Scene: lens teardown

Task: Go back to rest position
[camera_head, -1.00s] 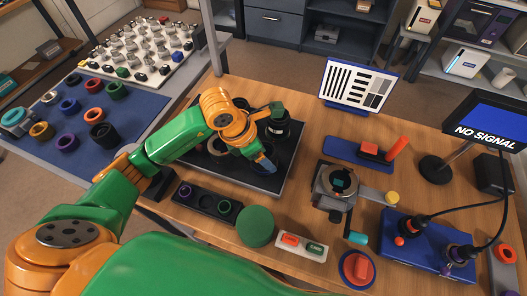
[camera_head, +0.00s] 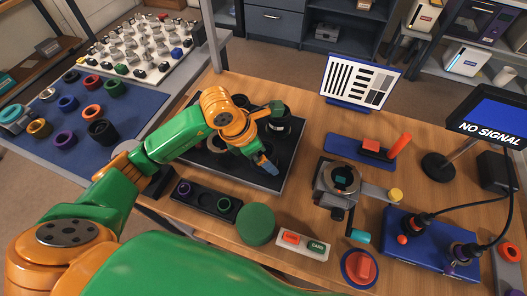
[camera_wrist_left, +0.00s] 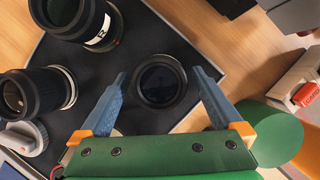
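My left gripper (camera_head: 266,160) hangs over the dark tray (camera_head: 284,172) in the middle of the table. In the left wrist view its two blue fingers (camera_wrist_left: 162,82) are apart, with a dark round lens part (camera_wrist_left: 160,83) showing between them. Two black lens barrels stand out on the tray in the wrist view, one at the top (camera_wrist_left: 75,18) and one at the left (camera_wrist_left: 38,92). My right gripper is not in view.
A clamp fixture (camera_head: 337,182), blue box (camera_head: 428,244), test chart (camera_head: 357,82) and monitor (camera_head: 490,117) are to the right. A blue mat (camera_head: 75,119) lies left.

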